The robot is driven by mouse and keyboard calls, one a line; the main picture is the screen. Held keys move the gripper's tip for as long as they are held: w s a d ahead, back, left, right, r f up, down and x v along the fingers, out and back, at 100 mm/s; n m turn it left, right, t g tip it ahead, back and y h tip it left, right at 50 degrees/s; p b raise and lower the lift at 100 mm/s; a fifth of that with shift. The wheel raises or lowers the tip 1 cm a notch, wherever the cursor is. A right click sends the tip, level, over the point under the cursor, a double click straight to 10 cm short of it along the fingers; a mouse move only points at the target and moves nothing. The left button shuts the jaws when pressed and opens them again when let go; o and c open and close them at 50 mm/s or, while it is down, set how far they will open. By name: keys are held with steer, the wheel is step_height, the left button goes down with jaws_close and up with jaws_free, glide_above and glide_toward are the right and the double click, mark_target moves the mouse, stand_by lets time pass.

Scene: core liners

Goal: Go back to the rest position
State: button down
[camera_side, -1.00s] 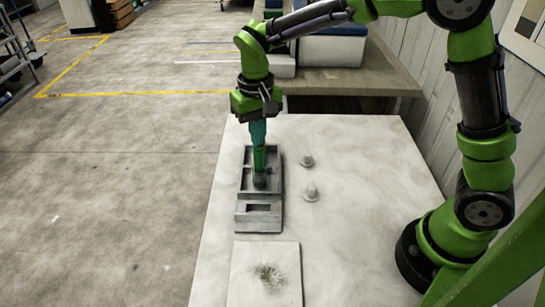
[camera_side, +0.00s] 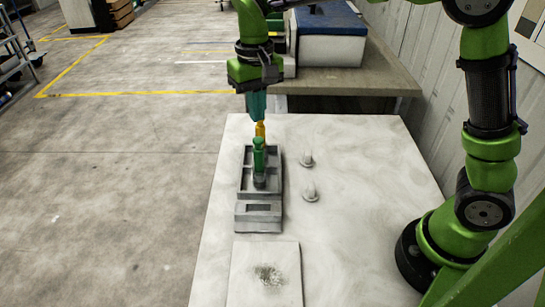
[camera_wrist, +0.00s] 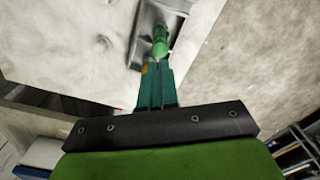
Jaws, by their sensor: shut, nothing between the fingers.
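My gripper (camera_side: 260,124) is shut and empty, with yellow fingertips, above the far part of the grey tray (camera_side: 246,180). It also shows in the wrist view (camera_wrist: 150,68). A green core liner (camera_side: 259,160) stands upright in the tray with a dark lower end. In the side view the fingertips appear just above and behind its top; I cannot tell the exact gap. In the wrist view the liner (camera_wrist: 160,40) shows beyond the fingertips, and the tray (camera_wrist: 141,40) is partly cut off.
Two small pale knobs (camera_side: 308,159) and (camera_side: 310,192) stand on the white table (camera_side: 365,200) right of the tray. A pale slab (camera_side: 264,255) with a dark speckled patch lies at the front. A blue-topped white box (camera_side: 330,45) stands on a bench behind. The table's right part is clear.

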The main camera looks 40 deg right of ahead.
steer(key=shift+r, duration=0.2)
steer(key=shift+f, duration=0.35)
steer(key=s+d+r+t+y, duration=0.1)
steer(key=s+d+r+t, duration=0.1)
steer(key=s, duration=0.7)
steer(key=s+d+r+m+t+y, duration=0.1)
steer(key=s+d+r+t, duration=0.1)
steer(key=s+d+t, duration=0.3)
steer(key=shift+s+d, duration=0.65)
steer(key=shift+s, duration=1.35)
